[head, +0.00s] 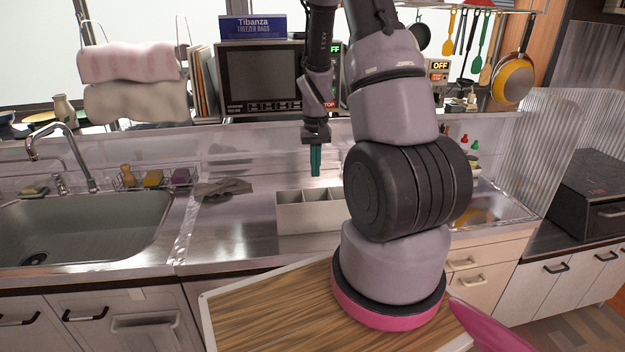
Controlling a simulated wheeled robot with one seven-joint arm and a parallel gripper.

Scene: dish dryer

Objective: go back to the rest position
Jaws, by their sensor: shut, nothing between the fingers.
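My gripper (315,160) hangs pointing down in the head view, with its teal fingers together and nothing between them. It is above the back part of a white divided box (292,218) on the steel counter, apart from it. My arm rises from its pink-ringed base and bends over at the top, hiding the right end of the box and part of the counter.
A grey cloth (222,189) lies left of the box, and the sink (80,225) with its faucet is further left. A microwave (262,80) with a blue freezer bag box (252,27) on top stands behind. Utensils and a yellow pan (512,79) hang at right.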

